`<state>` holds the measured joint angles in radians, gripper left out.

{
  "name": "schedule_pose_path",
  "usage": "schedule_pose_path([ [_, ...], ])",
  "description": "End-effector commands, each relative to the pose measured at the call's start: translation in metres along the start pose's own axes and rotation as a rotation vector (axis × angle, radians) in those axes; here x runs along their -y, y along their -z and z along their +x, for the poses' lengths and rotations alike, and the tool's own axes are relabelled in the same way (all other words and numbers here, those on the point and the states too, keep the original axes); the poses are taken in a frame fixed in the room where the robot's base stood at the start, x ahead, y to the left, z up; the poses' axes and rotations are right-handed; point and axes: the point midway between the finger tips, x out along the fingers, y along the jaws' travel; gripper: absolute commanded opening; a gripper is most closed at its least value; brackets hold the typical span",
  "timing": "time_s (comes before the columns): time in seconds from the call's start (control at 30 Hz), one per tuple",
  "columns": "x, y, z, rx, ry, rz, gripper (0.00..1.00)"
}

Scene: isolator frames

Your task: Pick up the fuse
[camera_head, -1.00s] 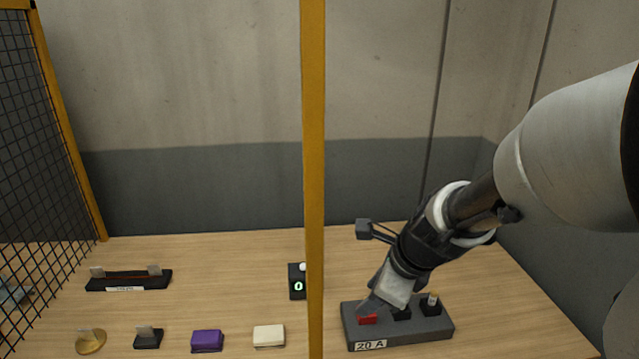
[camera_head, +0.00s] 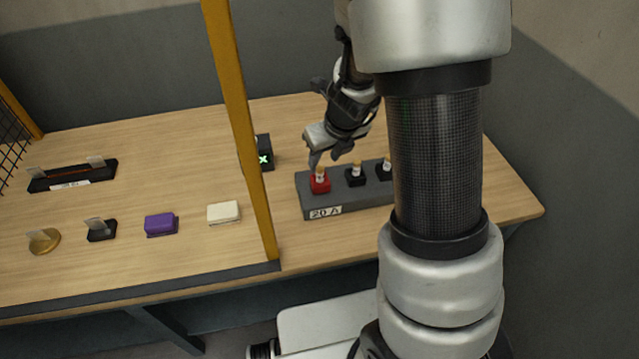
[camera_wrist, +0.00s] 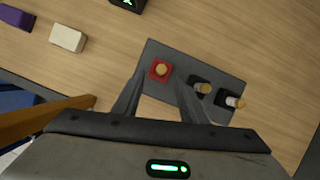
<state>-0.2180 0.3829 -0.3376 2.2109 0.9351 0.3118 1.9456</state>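A grey block (camera_head: 311,205) labelled 20 A stands on the table. It carries a red holder (camera_head: 320,186) at its left and two black holders (camera_head: 355,180) to the right. A small pale fuse with a brass-coloured top (camera_head: 320,173) stands upright in the red holder; the wrist view shows its top end (camera_wrist: 161,69). Similar fuses stand in the black holders (camera_wrist: 200,88). My gripper (camera_wrist: 159,80) is open and empty, its fingers to either side of the red holder in the wrist view. I cannot tell whether the tips touch anything.
A yellow post (camera_head: 243,130) rises left of the block. A small black box with a green X (camera_head: 263,153) stands behind it. A white block (camera_head: 223,212), a purple block (camera_head: 161,223) and a black fuse base (camera_head: 72,176) lie left of the post.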

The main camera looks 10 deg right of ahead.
Motion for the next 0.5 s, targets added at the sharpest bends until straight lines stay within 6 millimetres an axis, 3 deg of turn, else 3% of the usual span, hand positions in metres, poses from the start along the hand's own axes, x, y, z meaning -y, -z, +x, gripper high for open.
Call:
schedule_pose_path([
  [0.03, 0.001, 0.002, 0.013, 0.000, 0.001, 0.000, 0.38],
  [0.1, 0.000, 0.001, 0.021, -0.001, 0.000, -0.001, 0.38],
  [0.37, 0.001, 0.000, 0.033, 0.000, 0.000, -0.001, 0.38],
  [0.5, 0.002, 0.001, 0.053, -0.001, -0.001, -0.002, 0.38],
])
